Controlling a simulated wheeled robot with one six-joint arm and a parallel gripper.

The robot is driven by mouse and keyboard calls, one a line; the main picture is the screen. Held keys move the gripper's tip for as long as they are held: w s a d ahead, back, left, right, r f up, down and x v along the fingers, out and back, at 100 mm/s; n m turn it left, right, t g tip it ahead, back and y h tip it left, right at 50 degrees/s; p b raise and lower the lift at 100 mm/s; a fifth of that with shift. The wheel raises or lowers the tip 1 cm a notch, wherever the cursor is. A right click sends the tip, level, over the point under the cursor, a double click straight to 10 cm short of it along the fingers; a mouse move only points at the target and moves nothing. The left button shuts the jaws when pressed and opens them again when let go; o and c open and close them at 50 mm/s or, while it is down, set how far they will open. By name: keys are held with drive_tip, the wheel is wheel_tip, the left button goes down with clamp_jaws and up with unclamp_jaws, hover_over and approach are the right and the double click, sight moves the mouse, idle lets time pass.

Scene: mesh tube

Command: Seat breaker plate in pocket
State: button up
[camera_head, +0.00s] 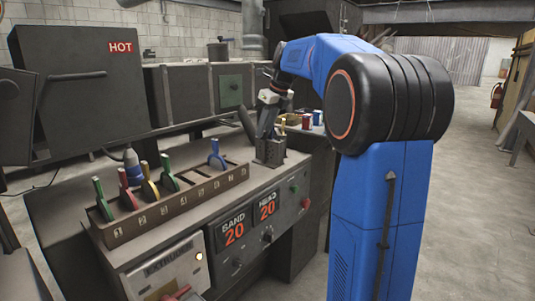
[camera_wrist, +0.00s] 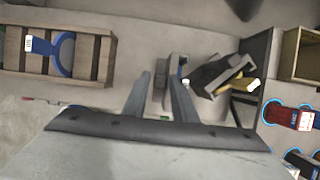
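My gripper (camera_head: 269,99) is at the end of the blue arm, above or just beside a small dark holder (camera_head: 270,152) on the bench. In the wrist view, the two grey fingers of my gripper (camera_wrist: 161,85) stand apart with a gap between them, and I see nothing clearly held. Dark tools (camera_wrist: 222,76), one with a yellow end, lie just beyond the right finger. I cannot make out the breaker plate or its pocket in either view.
A slotted rack (camera_head: 105,233) holds several coloured handles; its blue handle (camera_wrist: 64,54) is at left in the wrist view.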

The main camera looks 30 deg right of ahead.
clamp_jaws()
idle(1.4)
